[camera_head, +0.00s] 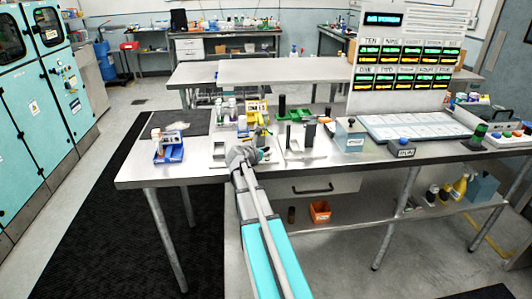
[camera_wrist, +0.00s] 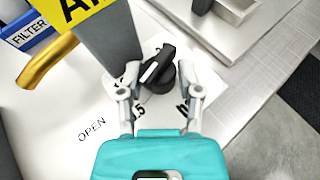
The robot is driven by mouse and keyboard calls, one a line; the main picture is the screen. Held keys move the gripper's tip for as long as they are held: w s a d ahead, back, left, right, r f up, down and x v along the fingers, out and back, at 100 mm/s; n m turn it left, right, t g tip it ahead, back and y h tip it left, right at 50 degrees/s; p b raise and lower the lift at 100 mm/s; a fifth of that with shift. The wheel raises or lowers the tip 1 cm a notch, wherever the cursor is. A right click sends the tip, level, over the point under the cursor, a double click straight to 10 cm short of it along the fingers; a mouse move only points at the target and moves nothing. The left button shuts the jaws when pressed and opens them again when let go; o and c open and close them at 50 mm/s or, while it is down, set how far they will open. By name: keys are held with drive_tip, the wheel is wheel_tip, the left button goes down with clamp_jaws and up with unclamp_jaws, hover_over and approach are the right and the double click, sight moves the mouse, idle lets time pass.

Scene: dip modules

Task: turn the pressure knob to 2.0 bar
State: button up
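The black pressure knob (camera_wrist: 159,70) with a white pointer mark sits on a white panel (camera_wrist: 75,110) in the wrist view. The white mark is on its left part, slanting toward the lower left. Printed numbers around the knob are partly covered and hard to read. My gripper (camera_wrist: 160,70) has its two grey fingers on either side of the knob, parted, with narrow gaps showing. In the head view my gripper (camera_head: 245,156) is at the front edge of the workbench, and the knob is hidden there.
In the wrist view a grey upright with a yellow sign (camera_wrist: 72,10) stands close left of the knob. A yellow lever (camera_wrist: 45,63) and a blue FILTER block (camera_wrist: 28,32) lie further left. A metal tray (camera_wrist: 225,25) is at upper right. Several modules crowd the workbench (camera_head: 205,172).

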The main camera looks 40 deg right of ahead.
drive_tip(key=c, duration=0.4)
drive_tip(key=shift+s+d, duration=0.1)
drive_tip(key=shift+d, duration=0.25)
clamp_jaws()
drive_tip(key=shift+a, duration=0.25)
drive_tip(key=shift+a+f+m+g, duration=0.1)
drive_tip(key=shift+f+m+g, duration=0.05)
drive_tip(key=shift+m+g, duration=0.4)
drive_tip(key=shift+m+g, duration=0.55)
drive_tip(key=shift+g, duration=0.2)
drive_tip(key=shift+m+g+h, duration=0.3)
drive_tip(key=shift+m+g, duration=0.2)
drive_tip(key=shift+g, duration=0.1)
drive_tip(key=shift+w+m+g, duration=0.2)
drive_tip(key=shift+m+g, duration=0.7)
drive_tip(key=shift+g, duration=0.1)
drive_tip(key=shift+m+g+y, duration=0.8)
drive_tip(key=shift+m+g, duration=1.5)
drive_tip(key=shift+g, duration=0.4)
